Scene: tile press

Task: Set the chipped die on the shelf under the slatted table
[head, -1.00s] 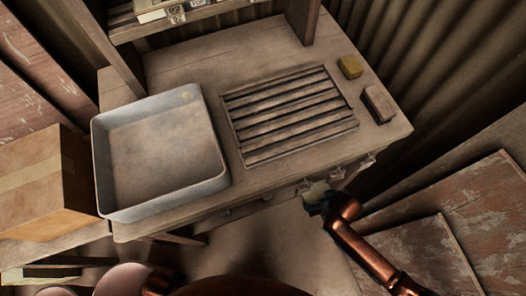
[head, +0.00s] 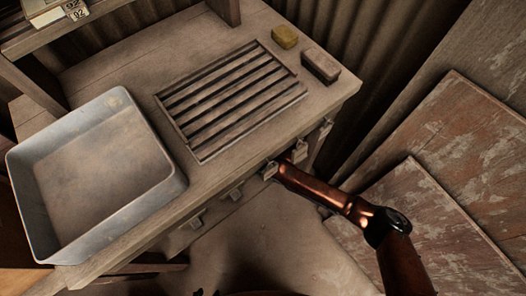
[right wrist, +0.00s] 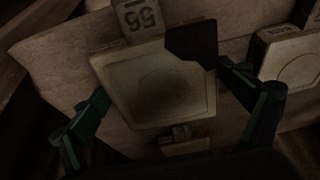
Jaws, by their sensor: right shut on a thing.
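The slatted table (head: 215,165) fills the middle of the head view, with a slatted rack (head: 232,100) in its top. My right arm reaches in from the right and its gripper is hidden under the table's front edge. In the right wrist view my right gripper (right wrist: 164,81) is shut on the chipped die (right wrist: 150,85), a pale square block with a round recess and a dark corner. Beneath it is a pale wooden surface (right wrist: 50,62), apparently the shelf; contact cannot be told. Dark tips of my left gripper (head: 208,292) barely show at the bottom edge.
A similar labelled die (right wrist: 292,60) stands at right in the wrist view, and a "55" tag (right wrist: 138,17) is behind the held die. A metal tray (head: 95,165), yellow block (head: 285,37) and brown block (head: 320,66) sit on the tabletop. Tags (head: 235,192) line its front edge.

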